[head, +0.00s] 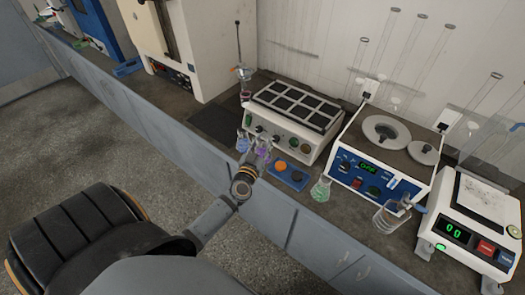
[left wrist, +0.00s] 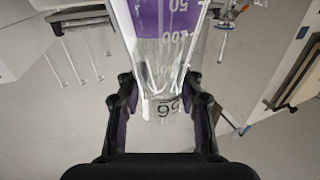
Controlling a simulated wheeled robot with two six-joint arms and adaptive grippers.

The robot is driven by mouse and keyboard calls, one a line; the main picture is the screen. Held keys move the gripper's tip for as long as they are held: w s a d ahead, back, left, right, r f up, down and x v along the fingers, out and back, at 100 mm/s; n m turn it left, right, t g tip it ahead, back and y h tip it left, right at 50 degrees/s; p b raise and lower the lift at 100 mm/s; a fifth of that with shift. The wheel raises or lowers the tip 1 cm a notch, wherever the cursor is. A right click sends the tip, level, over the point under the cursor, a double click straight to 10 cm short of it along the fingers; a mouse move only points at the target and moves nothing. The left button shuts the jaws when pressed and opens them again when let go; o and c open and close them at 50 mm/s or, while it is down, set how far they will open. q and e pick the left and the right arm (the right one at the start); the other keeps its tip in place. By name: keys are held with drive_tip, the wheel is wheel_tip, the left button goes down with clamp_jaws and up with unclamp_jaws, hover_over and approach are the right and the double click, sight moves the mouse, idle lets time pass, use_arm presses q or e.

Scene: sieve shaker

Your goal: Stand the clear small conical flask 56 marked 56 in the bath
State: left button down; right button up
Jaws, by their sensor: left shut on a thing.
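My left gripper (head: 251,161) reaches over the front edge of the bench and is shut on a conical flask (head: 264,149). In the left wrist view the clear glass flask (left wrist: 165,75) lies between the two fingers (left wrist: 165,118). It has white graduations, purple liquid and a dark number that looks like 56 seen upside down. I cannot tell whether its base touches the bench. A white and blue unit (head: 371,181) with a lit green display and two round ringed openings on top looks like the bath. No flask shows in its openings. My right gripper is not in view.
A flask with blue liquid (head: 243,142) stands close beside the held one. A white unit with a black grid top (head: 296,106) is behind. A green flask (head: 320,189) and a glass beaker (head: 390,216) stand before the bath. A balance (head: 470,225) is at right.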

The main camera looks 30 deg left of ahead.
use_arm(q)
drive_tip(key=w+a+f+b, duration=0.1)
drive_tip(key=f+b, duration=0.1)
drive_tip(key=f, duration=0.1)
drive_tip(key=w+a+f+b, duration=0.1)
drive_tip(key=w+f+b, duration=0.1)
drive_tip(key=f+b, duration=0.1)
drive_tip(key=w+a+f+b, duration=0.1)
drive_tip(key=w+f+b, duration=0.1)
drive_tip(key=f, duration=0.1)
drive_tip(key=shift+a+f+b, duration=0.2)
drive_tip(key=shift+b, duration=0.1)
drive_tip(key=shift+r, duration=0.15)
drive_tip(key=c, duration=0.8)
unclamp_jaws()
drive_tip(key=shift+c, duration=0.2)
drive_tip(key=shift+f, duration=0.25)
drive_tip(key=p+v, duration=0.1)
drive_tip(key=v, duration=0.9)
drive_tip(key=shift+s+r, duration=0.2)
drive_tip(key=shift+r, duration=0.05)
